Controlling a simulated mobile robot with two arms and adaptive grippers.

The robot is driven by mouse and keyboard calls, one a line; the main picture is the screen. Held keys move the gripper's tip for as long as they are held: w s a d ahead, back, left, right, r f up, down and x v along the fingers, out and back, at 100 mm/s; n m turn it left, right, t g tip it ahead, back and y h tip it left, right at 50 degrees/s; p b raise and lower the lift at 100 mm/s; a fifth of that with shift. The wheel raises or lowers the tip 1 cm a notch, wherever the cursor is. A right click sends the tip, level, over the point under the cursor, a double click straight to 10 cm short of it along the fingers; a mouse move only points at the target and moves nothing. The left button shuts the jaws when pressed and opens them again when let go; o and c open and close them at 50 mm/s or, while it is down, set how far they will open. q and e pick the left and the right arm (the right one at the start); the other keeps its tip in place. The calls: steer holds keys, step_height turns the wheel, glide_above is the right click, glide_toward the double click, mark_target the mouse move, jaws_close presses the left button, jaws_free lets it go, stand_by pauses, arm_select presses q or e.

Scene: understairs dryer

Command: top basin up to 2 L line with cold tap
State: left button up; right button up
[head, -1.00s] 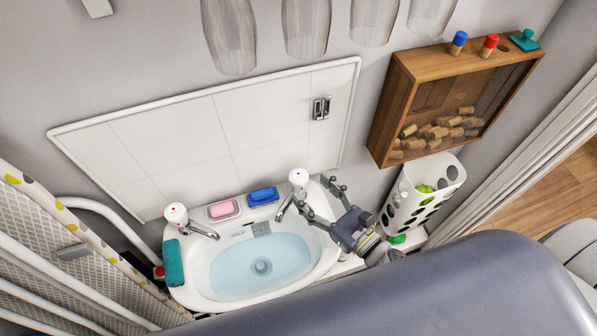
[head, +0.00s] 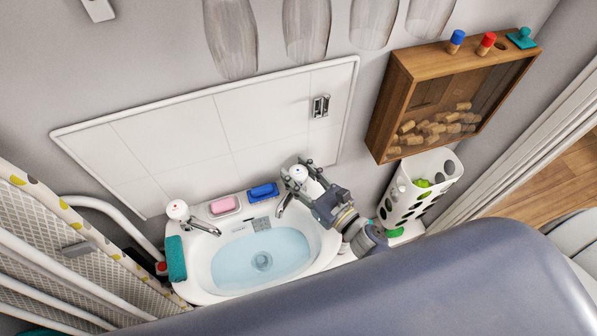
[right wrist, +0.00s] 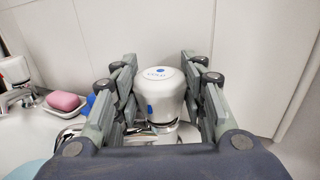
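The white basin (head: 325,250) holds pale blue water (head: 240,265) over its drain. The cold tap (right wrist: 158,95), white with a blue mark on its head, stands at the basin's back right; it also shows in the head view (head: 298,173). My right gripper (head: 300,172) is open around the cold tap's head, with fingers on both sides. In the right wrist view (right wrist: 158,85) gaps show between the fingers and the tap head. The other tap (head: 178,211), with a red mark, stands at the back left. My left gripper is out of view.
A pink soap (head: 223,205) in a dish and a blue block (head: 262,192) lie on the basin's back rim. A teal cloth (head: 175,260) hangs at its left. A wooden cork box (head: 400,115) and white perforated holder (head: 405,205) are right of my arm.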

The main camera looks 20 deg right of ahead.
steer(key=shift+n+g+y, duration=0.3)
steer(key=shift+n+y, duration=0.1)
steer(key=shift+y, duration=0.1)
steer(key=shift+f+n+g+y+b, duration=0.1)
steer(key=shift+n+g+y+b, duration=0.3)
steer(key=shift+n+y, duration=0.3)
steer(key=n+g+y+b, duration=0.1)
steer(key=n+g+y, duration=0.1)
steer(key=y, duration=0.1)
steer(key=shift+f, duration=0.1)
steer(key=n+g+y+b, duration=0.2)
steer(key=g, duration=0.1)
steer(key=shift+n+g+y+b, duration=0.3)
steer(key=shift+n+g+b, duration=0.1)
steer(key=shift+n+g+y+b, duration=0.55)
steer(key=shift+n+g, duration=0.15)
steer(key=shift+g, duration=0.2)
steer(key=shift+r, duration=0.2)
steer(key=o, duration=1.1)
